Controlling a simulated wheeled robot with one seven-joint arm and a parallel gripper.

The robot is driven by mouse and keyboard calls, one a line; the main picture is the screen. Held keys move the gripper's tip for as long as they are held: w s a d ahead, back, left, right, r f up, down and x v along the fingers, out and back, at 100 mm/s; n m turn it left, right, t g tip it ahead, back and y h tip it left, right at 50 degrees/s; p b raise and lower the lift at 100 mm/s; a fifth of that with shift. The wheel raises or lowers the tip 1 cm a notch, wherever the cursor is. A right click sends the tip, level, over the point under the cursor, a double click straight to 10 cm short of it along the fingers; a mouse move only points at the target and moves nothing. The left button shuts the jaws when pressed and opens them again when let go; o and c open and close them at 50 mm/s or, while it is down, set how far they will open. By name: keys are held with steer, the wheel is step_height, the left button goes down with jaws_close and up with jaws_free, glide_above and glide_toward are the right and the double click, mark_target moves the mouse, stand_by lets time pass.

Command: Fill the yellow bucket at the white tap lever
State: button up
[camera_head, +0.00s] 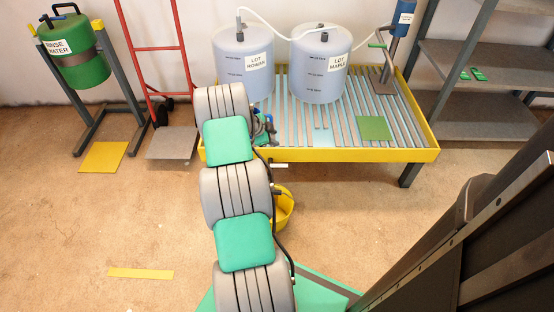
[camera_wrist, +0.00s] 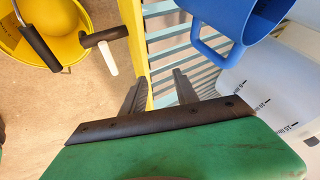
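The yellow bucket (camera_head: 284,208) is on the floor in front of the yellow-edged rack, partly hidden by my arm in the head view. In the wrist view the bucket (camera_wrist: 75,48) is at top left, with a dark handle grip across it. The white tap lever (camera_wrist: 108,58) hangs from a dark tap part at the bucket's right side in that view. A small white piece (camera_head: 279,165) at the rack's front edge in the head view may be the same lever. My gripper (camera_wrist: 158,88) has its fingers apart, with nothing between them, right of and below the lever in the picture.
A blue jug (camera_wrist: 212,45) is close to my gripper at upper right. Two labelled drums (camera_head: 243,65) (camera_head: 320,65) stand on the slatted rack (camera_head: 355,155). A green drum (camera_head: 78,62) hangs on a stand at left. The floor at left is mostly clear.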

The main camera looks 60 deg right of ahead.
mark_target(277, 165)
steer(key=s+a+f+m+y, duration=0.1)
steer(key=s+a+f+y, duration=0.15)
steer(key=a, duration=0.35)
steer(key=shift+m+g+y, duration=0.3)
steer(key=shift+g+y, duration=0.05)
steer(key=shift+g, duration=0.05)
steer(key=b+x, duration=0.1)
steer(key=x, duration=0.3)
steer(key=b+x, duration=0.1)
steer(key=x, duration=0.3)
steer(key=shift+w+a+f+b, duration=0.1)
steer(key=shift+w+f+b, duration=0.1)
steer(key=shift+b, duration=0.1)
steer(key=shift+r, duration=0.1)
steer(key=shift+c, duration=0.3)
jaws_close()
steer(key=shift+w, duration=0.1)
steer(key=shift+w, duration=0.1)
